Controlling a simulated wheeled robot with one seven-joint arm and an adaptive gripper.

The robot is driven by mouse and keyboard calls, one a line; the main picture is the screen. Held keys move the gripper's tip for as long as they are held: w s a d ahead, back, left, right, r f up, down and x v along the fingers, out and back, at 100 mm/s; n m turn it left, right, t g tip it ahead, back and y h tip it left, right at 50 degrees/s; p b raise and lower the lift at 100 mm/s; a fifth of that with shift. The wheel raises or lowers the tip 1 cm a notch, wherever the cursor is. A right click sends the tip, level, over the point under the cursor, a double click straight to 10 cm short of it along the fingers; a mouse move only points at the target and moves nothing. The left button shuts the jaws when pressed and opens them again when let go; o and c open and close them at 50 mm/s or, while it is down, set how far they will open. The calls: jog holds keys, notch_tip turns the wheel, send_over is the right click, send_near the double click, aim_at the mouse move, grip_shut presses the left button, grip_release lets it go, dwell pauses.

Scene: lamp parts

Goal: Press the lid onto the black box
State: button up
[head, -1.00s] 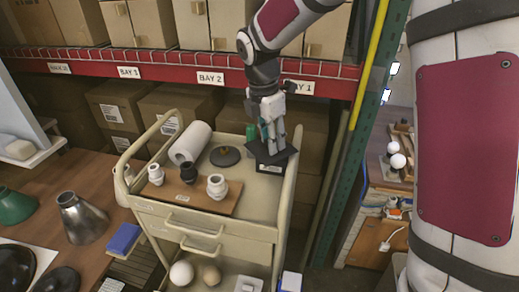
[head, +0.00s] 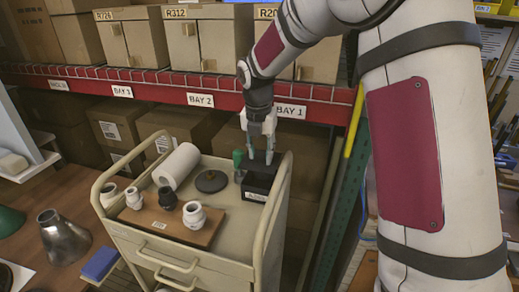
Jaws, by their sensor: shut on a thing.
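The black box (head: 258,190) stands at the back right of the cart top, with a pale label on its front. My gripper (head: 260,160) points down just above the box, its fingers closed on the dark lid (head: 283,172). The lid looks tilted, rising at the box's right side. The box and lid are both dark, so I cannot tell where the lid touches the rim or whether it is seated. The fingertips are partly lost against the dark parts.
A green object (head: 238,158) stands close left of the box. A dark round disc (head: 211,181), a white roll (head: 176,166) and a wooden board (head: 170,222) with several sockets share the cart top. The cart's right rail (head: 272,215) runs close beside the box.

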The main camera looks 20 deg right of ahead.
aim_at(261, 161)
jog(key=shift+d+f+b, duration=0.1)
jog(key=shift+f+b, duration=0.9)
jog(key=shift+f, duration=1.6)
jog(key=o, duration=0.5)
jog(key=shift+c, duration=0.2)
grip_shut()
jog(key=shift+f, duration=0.5)
jog(key=o, duration=0.6)
grip_release()
